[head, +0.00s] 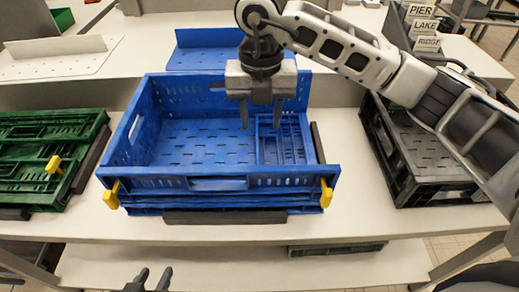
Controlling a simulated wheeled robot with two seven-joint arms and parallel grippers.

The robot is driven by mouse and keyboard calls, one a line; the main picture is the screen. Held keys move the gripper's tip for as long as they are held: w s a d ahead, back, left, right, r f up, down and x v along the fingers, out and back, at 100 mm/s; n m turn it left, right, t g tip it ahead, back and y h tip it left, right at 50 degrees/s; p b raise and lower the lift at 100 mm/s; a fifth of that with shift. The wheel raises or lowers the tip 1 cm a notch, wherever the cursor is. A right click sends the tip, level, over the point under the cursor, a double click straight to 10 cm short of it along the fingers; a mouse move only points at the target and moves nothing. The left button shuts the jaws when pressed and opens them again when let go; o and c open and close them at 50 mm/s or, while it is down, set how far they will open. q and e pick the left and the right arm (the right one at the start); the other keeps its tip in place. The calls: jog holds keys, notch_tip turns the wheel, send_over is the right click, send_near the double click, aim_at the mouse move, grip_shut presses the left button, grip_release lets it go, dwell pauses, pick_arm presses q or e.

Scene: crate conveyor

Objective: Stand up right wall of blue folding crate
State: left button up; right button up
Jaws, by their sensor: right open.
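The blue folding crate (190,184) stands on the white bench in the middle of the head view. Its left wall (128,128) and back wall (180,98) stand up. Its right wall (268,148) is folded down and lies inside, over the right part of the slotted floor. My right gripper (261,122) is open and points down above the folded wall, with nothing between its fingers. Whether a fingertip touches the wall cannot be told. My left gripper (150,280) is at the bottom edge of the view, low in front of the bench, open and empty.
Yellow latches (327,193) sit at the blue crate's front corners. A green folded crate (40,150) lies to the left, a black crate (400,160) to the right under my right arm. Another blue piece (205,55) is behind. The lower shelf (190,268) is mostly clear.

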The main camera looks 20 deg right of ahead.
aim_at(260, 160)
notch_tip(260, 160, down, 12)
jog(key=shift+r+p, duration=0.25)
jog(key=shift+p, duration=0.05)
grip_shut()
